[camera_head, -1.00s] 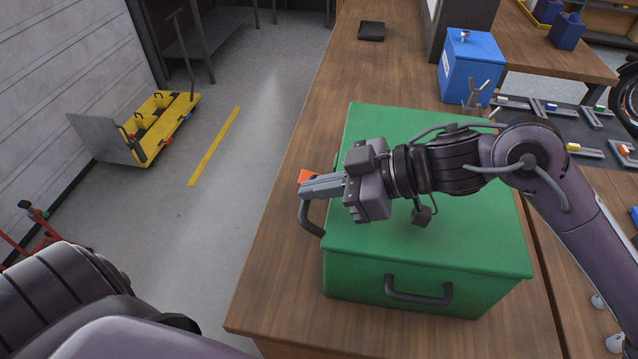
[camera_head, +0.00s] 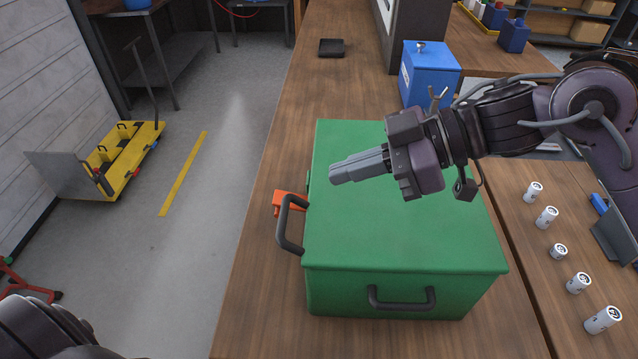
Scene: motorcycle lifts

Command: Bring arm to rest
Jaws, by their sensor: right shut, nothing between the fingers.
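My right gripper (camera_head: 335,173) is shut and empty. It is above the closed lid of a green box (camera_head: 400,245), pointing left, and its arm comes in from the right. The box stands on a wooden bench and has a dark handle (camera_head: 287,224) on its left side and another dark handle (camera_head: 402,299) on its front. Part of my left arm shows at the bottom left; the left gripper is out of view.
An orange object (camera_head: 289,202) sits at the box's left side, partly behind the handle. A blue container (camera_head: 430,74) stands behind the box. A yellow cart (camera_head: 130,163) is on the floor.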

